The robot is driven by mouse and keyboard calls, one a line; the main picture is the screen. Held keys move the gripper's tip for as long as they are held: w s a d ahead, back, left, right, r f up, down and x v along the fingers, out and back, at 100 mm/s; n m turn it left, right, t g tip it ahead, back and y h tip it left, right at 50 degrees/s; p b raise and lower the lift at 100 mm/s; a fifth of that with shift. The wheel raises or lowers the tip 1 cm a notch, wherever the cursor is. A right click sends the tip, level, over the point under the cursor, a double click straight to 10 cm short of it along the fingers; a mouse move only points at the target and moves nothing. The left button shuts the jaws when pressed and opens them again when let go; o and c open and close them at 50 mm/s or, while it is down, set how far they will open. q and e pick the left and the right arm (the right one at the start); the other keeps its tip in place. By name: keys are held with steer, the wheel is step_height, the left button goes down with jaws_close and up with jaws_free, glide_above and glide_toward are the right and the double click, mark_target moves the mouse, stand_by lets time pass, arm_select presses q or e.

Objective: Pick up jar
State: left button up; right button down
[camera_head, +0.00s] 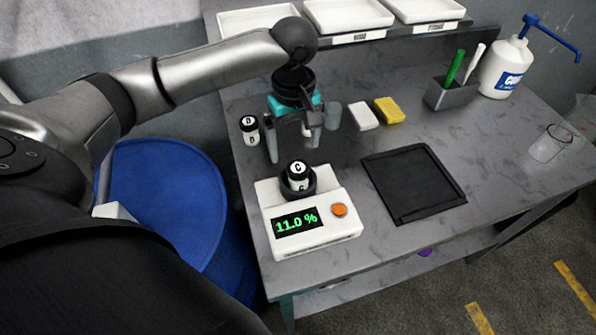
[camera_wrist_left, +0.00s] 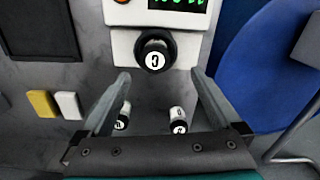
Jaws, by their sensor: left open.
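A jar with a black lid marked C (camera_head: 298,172) stands upright in the dark round holder of a white meter (camera_head: 337,222) whose display reads 11.0 %. The same jar (camera_wrist_left: 155,54) shows in the left wrist view, beyond the fingertips. A jar marked D (camera_head: 249,130) stands on the bench at the left, and shows in the wrist view (camera_wrist_left: 179,121). Another jar (camera_wrist_left: 122,117) stands beside it there, mostly hidden behind the gripper in the head view. My left gripper (camera_head: 292,146) is open and empty, fingers down, behind and above jar C. My right gripper is not in view.
A white block (camera_head: 363,116) and a yellow sponge (camera_head: 389,110) lie behind a black mat (camera_head: 413,185). A grey holder (camera_head: 451,95), a pump bottle (camera_head: 504,68) and a clear cup (camera_head: 548,146) stand to the right. A blue drum (camera_head: 165,195) is left of the bench.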

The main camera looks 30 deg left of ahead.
mark_target(298, 168)
arm_select(q)
steer(key=f, duration=0.3)
steer(key=f+b, duration=0.1)
steer(key=f, duration=0.5)
steer(key=shift+w+d, duration=0.1)
steer(key=shift+w, duration=0.3)
jaws_close()
stand_by(0.4)
